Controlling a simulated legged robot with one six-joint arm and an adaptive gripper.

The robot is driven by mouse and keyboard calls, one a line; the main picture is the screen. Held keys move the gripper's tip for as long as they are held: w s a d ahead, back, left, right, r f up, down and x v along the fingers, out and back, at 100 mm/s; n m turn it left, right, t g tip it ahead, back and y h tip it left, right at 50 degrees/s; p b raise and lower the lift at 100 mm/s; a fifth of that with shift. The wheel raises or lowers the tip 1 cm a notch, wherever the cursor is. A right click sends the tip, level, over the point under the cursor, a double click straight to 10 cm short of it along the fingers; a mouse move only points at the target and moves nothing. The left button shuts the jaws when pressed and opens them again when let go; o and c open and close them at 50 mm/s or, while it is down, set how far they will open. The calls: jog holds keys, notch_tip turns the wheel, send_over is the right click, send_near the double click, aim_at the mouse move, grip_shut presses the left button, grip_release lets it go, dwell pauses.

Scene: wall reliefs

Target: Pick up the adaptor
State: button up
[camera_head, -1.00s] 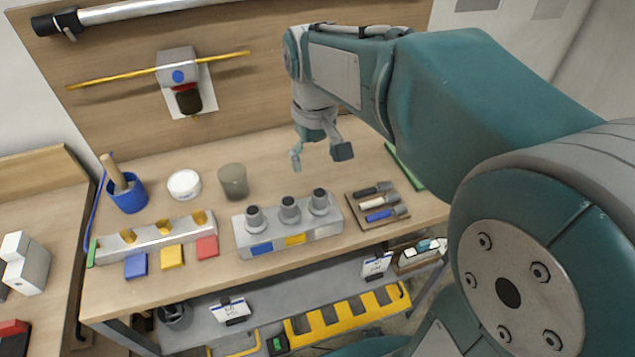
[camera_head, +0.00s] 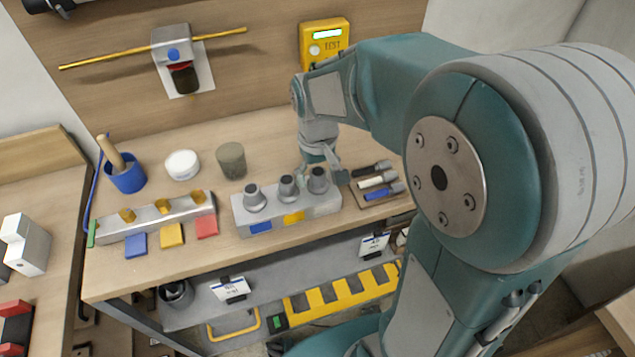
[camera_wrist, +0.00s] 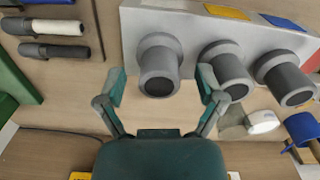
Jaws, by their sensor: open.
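Three grey stepped adaptors stand in a row on a pale grey block (camera_head: 262,213): the left one (camera_head: 255,198), the middle one (camera_head: 287,188) and the right one (camera_head: 318,181). My gripper (camera_head: 320,168) is low behind the right adaptor in the head view and partly overlaps it. In the wrist view my gripper (camera_wrist: 161,78) is open, with its two fingers apart on either side of the nearest adaptor (camera_wrist: 159,66). Nothing is held. The middle adaptor (camera_wrist: 225,70) is close beside one finger. I cannot tell whether that finger touches it.
A tool tray (camera_head: 366,203) lies right of the block. A grey-green cup (camera_head: 231,160), white round jar (camera_head: 183,165) and blue cup (camera_head: 127,179) stand behind and left. A metal bar with yellow parts (camera_head: 150,225) sits left. A yellow TEST box (camera_head: 324,42) hangs on the wall.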

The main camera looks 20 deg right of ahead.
grip_shut()
jog(key=shift+r, duration=0.55)
notch_tip(320, 180, up, 2)
jog(key=shift+s+r, duration=0.1)
jog(key=shift+r, duration=0.1)
jog(key=s+a+r, duration=0.1)
jog(key=s+r, duration=1.2)
jog(key=r, duration=0.1)
jog(key=shift+s+a, duration=0.35)
jog(key=shift+a, duration=0.05)
